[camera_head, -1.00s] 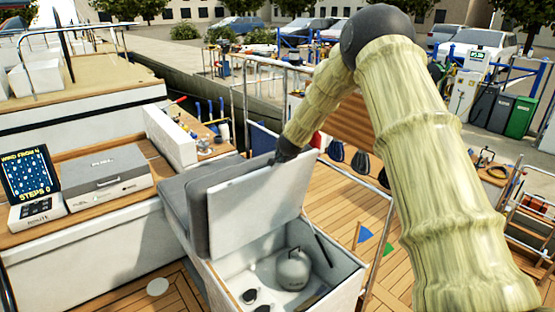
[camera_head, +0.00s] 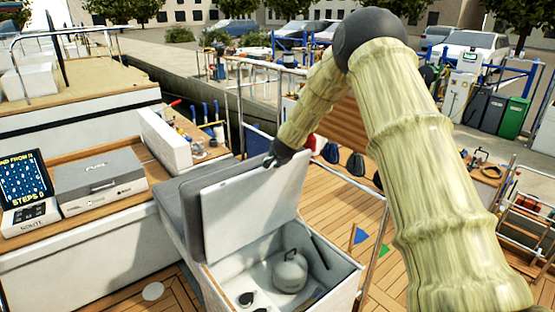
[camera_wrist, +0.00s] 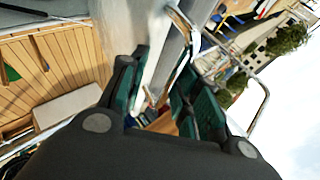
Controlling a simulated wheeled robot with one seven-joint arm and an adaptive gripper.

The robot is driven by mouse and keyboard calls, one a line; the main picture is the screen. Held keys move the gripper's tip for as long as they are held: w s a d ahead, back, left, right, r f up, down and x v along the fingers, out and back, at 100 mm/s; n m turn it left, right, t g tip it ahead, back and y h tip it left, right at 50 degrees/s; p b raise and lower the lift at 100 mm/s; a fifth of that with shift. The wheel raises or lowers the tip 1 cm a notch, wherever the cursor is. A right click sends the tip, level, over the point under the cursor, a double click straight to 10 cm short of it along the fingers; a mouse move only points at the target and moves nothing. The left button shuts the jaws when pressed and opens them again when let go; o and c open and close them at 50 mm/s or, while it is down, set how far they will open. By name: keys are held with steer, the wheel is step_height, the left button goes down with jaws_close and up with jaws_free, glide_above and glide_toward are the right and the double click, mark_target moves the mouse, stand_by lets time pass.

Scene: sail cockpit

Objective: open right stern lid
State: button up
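The right stern lid (camera_head: 250,208) stands raised, close to upright, with its white inner face showing and a grey cushion (camera_head: 187,205) on its back. Below it the white locker (camera_head: 340,285) is open. My gripper (camera_head: 270,160) is at the lid's top edge, near its upper right corner. In the wrist view my gripper (camera_wrist: 160,95) has its two green-padded fingers apart, and a pale panel, seemingly the lid, shows just beyond and between them. Whether the fingers touch the lid I cannot tell.
A grey round container (camera_head: 289,270) sits inside the locker. A metal rail (camera_head: 374,245) runs along the locker's right side. A grey box (camera_head: 100,182) and a game screen (camera_head: 25,178) stand on the counter at left. The wooden deck (camera_head: 325,200) lies beyond.

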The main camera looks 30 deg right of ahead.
steer(key=v, duration=1.2)
stand_by(0.4)
steer(key=s+a+f+n+g+b, duration=0.1)
steer(key=s+a+f+n+g, duration=0.15)
steer(key=s+f, duration=0.75)
steer(key=s+a+f+n+g+y+b, duration=0.1)
steer(key=s+a+f+n, duration=0.4)
steer(key=f, duration=0.9)
steer(key=s+a+f+n+g+b, duration=0.1)
steer(key=s+a+f, duration=0.2)
steer(key=s+f, duration=0.65)
steer(key=s+a+f+n+g, duration=0.1)
steer(key=s+f, duration=0.4)
steer(key=s, duration=0.6)
steer(key=s+a+f+n+g+y+b, duration=0.1)
steer(key=s+a+f+n, duration=0.3)
steer(key=s, duration=0.8)
steer(key=s+a+f+n+g+y+b, duration=0.1)
steer(key=s+a+f+n+g, duration=0.2)
steer(key=s+f, duration=0.4)
steer(key=s+a, duration=0.1)
steer(key=s, duration=0.4)
steer(key=shift+f, duration=0.35)
